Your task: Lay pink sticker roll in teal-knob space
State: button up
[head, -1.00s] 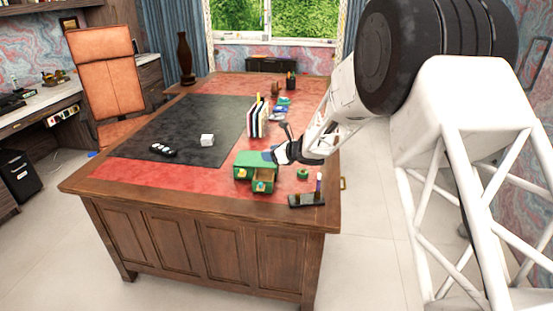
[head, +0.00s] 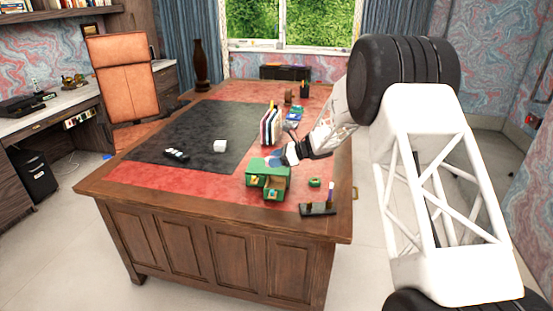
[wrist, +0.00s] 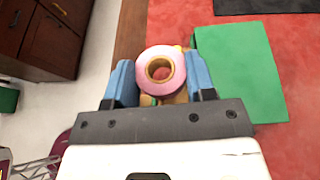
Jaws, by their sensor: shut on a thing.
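My gripper (wrist: 160,84) is shut on the pink sticker roll (wrist: 147,83), which sits between the blue fingers with its tan core facing the wrist camera. In the head view my gripper (head: 281,158) is just above the right back part of the green drawer box (head: 256,164); the roll cannot be made out there. One drawer (head: 274,194) at the box's right front is pulled out. Small knobs show on the fronts, but I cannot tell which is teal. In the wrist view the box's green top (wrist: 240,75) lies right of the roll, and tan wood shows partly beneath the roll.
A small green object (head: 314,183) and a dark stand with upright pieces (head: 318,209) are right of the box. A file rack (head: 270,127) stands behind it.

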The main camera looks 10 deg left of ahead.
jog(key=shift+w+f+n+g+h, duration=0.15)
jog(key=shift+w+f+n+g, duration=0.15)
jog(key=shift+f+n+g, duration=0.35)
jog(key=shift+w+f+n+g+h, duration=0.15)
jog(key=shift+w+f+n+g, duration=0.15)
jog(key=shift+f+n+g, duration=0.35)
jog(key=shift+w+d+f+n+g+h, duration=0.25)
jog(key=shift+f+n+g, duration=0.15)
jog(key=shift+f+g, duration=0.15)
jog(key=shift+w+d+f+n+g+h, duration=0.2)
jog(key=shift+f+n+g, duration=0.2)
jog(key=shift+f+g, duration=0.15)
jog(key=shift+f, duration=0.2)
jog(key=shift+f, duration=1.7)
jog(key=o, duration=1.2)
